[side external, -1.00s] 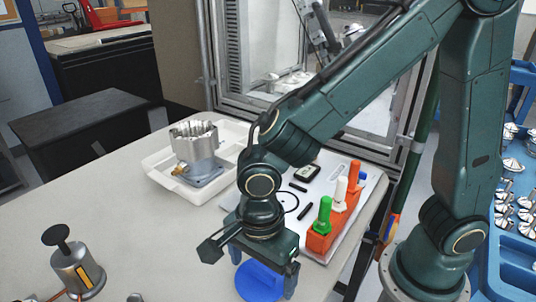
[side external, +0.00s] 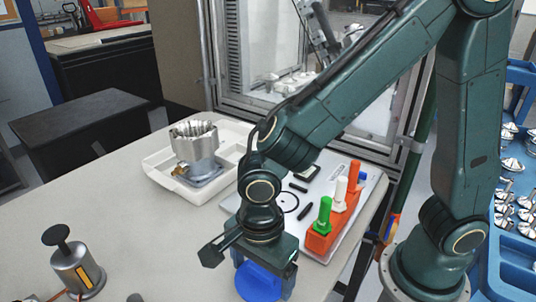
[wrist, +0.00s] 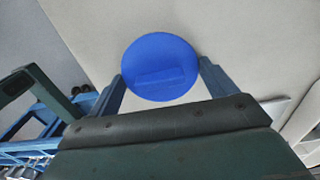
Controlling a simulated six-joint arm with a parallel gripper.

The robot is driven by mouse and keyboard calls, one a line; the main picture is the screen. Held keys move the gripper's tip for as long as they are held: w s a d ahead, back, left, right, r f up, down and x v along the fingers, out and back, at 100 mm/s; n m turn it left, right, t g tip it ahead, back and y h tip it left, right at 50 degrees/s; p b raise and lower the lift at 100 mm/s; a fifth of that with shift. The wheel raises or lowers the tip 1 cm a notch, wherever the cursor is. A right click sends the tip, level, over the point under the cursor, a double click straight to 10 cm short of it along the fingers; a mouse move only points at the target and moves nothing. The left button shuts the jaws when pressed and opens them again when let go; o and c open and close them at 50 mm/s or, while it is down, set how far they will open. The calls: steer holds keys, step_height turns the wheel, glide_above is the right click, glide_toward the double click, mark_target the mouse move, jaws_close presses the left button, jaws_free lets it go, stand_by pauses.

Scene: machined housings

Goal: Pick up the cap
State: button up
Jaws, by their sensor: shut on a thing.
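The cap is a round blue disc (side external: 258,284) with a raised bar across its face, near the front edge of the side view. It also shows in the wrist view (wrist: 160,55), with the bar facing the camera. My gripper (side external: 263,274) points down over it, one finger on each side. In the wrist view my gripper (wrist: 163,78) has its fingers against opposite edges of the cap and is shut on it. I cannot tell whether the cap touches the table; its near lower edge is partly hidden in the wrist view by my gripper body.
An orange block (side external: 322,238) with green, white and orange-handled tools stands close right of my gripper on a light board (side external: 283,226). A white tray (side external: 160,181) holds a metal housing (side external: 196,150) behind. A metal cylinder with a black knob (side external: 78,272) stands front left. The table between is clear.

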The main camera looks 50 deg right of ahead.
mark_target(261, 270)
steer(key=shift+r, duration=0.1)
step_height(261, 270, up, 20)
stand_by(0.8)
stand_by(0.5)
